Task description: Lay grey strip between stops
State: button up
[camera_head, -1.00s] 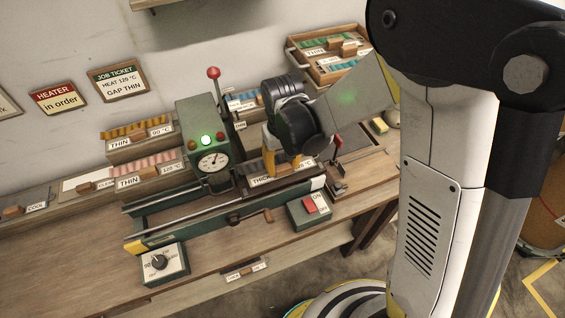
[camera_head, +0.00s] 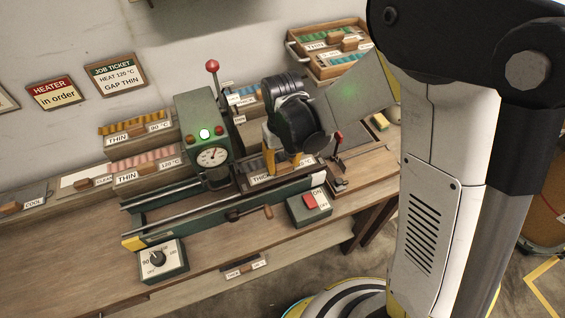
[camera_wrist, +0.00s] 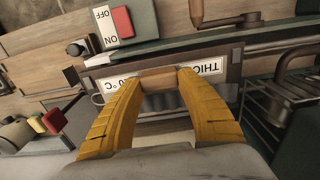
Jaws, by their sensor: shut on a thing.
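My gripper (camera_wrist: 167,78) is shut on the wooden handle (camera_wrist: 158,78) of a holder labelled THICK (camera_wrist: 209,69), its yellow fingers on either side of the handle. In the head view, my gripper (camera_head: 283,167) and the THICK holder (camera_head: 262,179) are at the right part of the green machine's bed (camera_head: 165,226). The holder lies close beside the front rail; I cannot tell whether it rests on the bed. The stops cannot be told apart.
The gauge column with a red-knobbed lever (camera_head: 212,68) stands left of my gripper. The ON/OFF switch box (camera_head: 309,207) and dial box (camera_head: 163,260) sit in front. Labelled THIN holders (camera_head: 140,165) stand at the back left, and a wooden rack (camera_head: 330,50) stands behind.

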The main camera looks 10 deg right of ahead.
jog(key=o, duration=1.2)
jog(key=shift+o, duration=0.2)
notch_tip(320, 180, up, 12)
jog(key=s+d+r+m+t+b, duration=0.1)
jog(key=s+d+m+t+b, duration=0.2)
jog(key=s+d, duration=0.7)
jog(key=d+t+b, duration=0.2)
jog(key=d+t, duration=0.1)
jog(key=t, duration=0.1)
jog(key=shift+s+d+r+b, duration=0.2)
jog(key=shift+s+d+b, duration=0.05)
jog(key=shift+s+b, duration=0.15)
